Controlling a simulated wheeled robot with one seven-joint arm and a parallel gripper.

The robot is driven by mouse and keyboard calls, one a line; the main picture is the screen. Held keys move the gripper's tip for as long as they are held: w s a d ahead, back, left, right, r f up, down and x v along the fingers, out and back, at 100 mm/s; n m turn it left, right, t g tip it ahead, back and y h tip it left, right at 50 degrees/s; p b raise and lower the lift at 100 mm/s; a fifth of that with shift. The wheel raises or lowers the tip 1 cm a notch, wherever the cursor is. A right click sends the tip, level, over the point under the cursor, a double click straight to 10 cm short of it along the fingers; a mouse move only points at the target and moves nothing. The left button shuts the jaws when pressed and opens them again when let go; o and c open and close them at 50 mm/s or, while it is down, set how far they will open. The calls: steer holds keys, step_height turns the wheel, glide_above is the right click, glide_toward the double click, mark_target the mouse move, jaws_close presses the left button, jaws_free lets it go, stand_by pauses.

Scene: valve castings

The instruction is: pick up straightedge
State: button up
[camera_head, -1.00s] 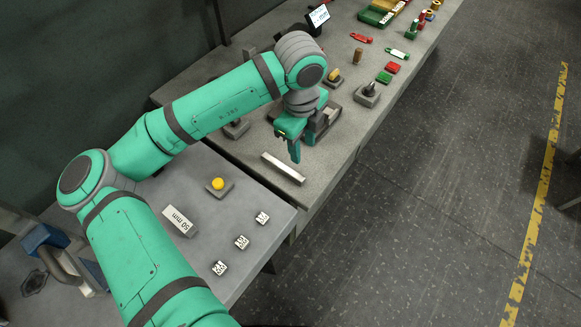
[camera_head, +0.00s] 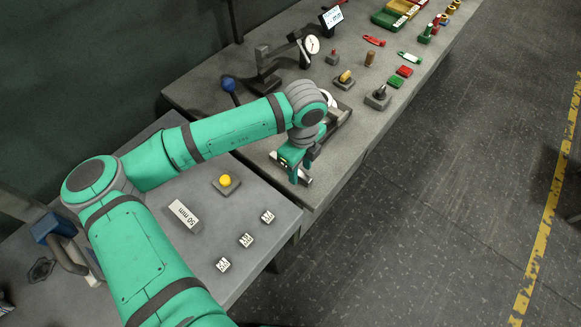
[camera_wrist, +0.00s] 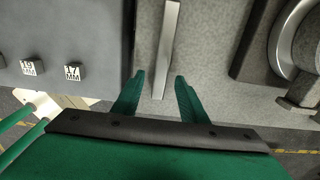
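The straightedge is a slim pale metal bar lying on the grey bench. In the head view only bits of the straightedge (camera_head: 307,181) show past my gripper (camera_head: 301,175), which is low over it. In the wrist view the straightedge (camera_wrist: 167,45) runs from the top edge down to between my fingertips. My gripper (camera_wrist: 159,92) is open there, with one green finger on each side of the bar's near end and a gap on both sides. I cannot tell how high the fingertips are above the bench.
A dial gauge stand (camera_head: 268,65), a yellow-knobbed block (camera_head: 344,79) and a dark-knobbed block (camera_head: 378,96) stand farther along the bench. A grey metal fixture with a ring (camera_wrist: 290,40) is right of the bar. Left are marked cubes (camera_wrist: 72,70) and a 50 mm block (camera_head: 184,215).

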steer(key=shift+f, duration=0.5)
jaws_close()
steer(key=shift+r, duration=0.15)
